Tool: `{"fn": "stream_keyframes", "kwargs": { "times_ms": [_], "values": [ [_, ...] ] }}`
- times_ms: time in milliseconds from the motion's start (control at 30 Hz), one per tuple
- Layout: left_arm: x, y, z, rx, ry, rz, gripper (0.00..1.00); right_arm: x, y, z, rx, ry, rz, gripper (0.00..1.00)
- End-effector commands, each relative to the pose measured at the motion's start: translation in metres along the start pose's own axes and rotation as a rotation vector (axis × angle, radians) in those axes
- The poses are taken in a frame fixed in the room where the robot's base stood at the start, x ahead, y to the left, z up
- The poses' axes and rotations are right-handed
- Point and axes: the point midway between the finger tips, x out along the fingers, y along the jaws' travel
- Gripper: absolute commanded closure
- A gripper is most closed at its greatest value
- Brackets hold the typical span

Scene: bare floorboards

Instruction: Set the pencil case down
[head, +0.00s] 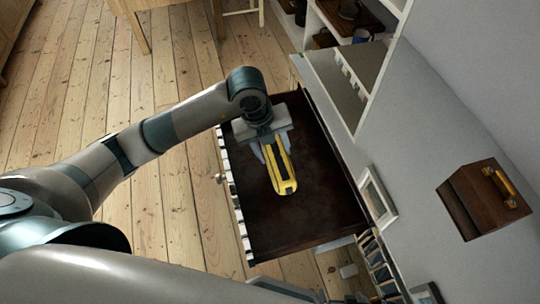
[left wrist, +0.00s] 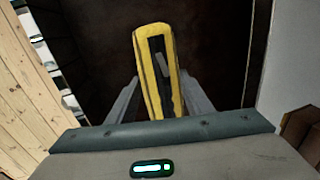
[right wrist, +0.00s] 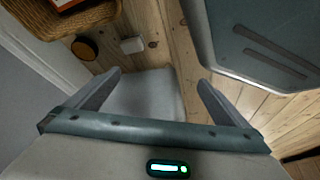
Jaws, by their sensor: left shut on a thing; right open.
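The pencil case (head: 286,176) is yellow and black, long and narrow. My left gripper (head: 273,152) is shut on it, with one finger on each side, over a dark brown surface (head: 320,215). In the left wrist view the pencil case (left wrist: 155,55) points away between the fingers of the left gripper (left wrist: 158,98). I cannot tell whether it touches the dark surface beneath. My right gripper (right wrist: 159,77) is open and empty in the right wrist view. It is not clearly visible in the head view.
The dark surface has a white-striped edge with a knob (head: 219,177) on its left side. A picture frame (head: 377,195) and a white shelf unit (head: 345,75) stand along the right. A wicker basket (right wrist: 65,22) is near the right gripper. Floorboards (head: 185,215) are clear at left.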

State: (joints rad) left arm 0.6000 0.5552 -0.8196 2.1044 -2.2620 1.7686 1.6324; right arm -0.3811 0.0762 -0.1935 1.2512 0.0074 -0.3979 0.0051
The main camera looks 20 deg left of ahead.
Motion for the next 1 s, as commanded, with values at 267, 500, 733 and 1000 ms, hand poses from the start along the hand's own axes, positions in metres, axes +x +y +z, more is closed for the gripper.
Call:
{"fn": "stream_keyframes", "kwargs": {
  "times_ms": [267, 500, 733, 1000],
  "values": [
    [0.005, 0.01, 0.009, 0.002, 0.0, -0.002, 0.8, 0.002, -0.001, -0.012, -0.004, 0.025, -0.002, 0.0],
    [0.006, 0.01, 0.008, 0.001, 0.001, -0.001, 0.8, 0.002, -0.002, -0.011, -0.004, 0.023, -0.003, 0.0],
    [0.027, 0.016, 0.007, -0.001, 0.003, 0.002, 0.8, -0.003, -0.003, -0.011, -0.004, 0.039, -0.004, 0.0],
    [0.044, 0.019, 0.008, 0.001, 0.0, -0.001, 0.8, -0.002, -0.007, -0.008, -0.01, 0.054, -0.01, 0.0]
  ]
}}
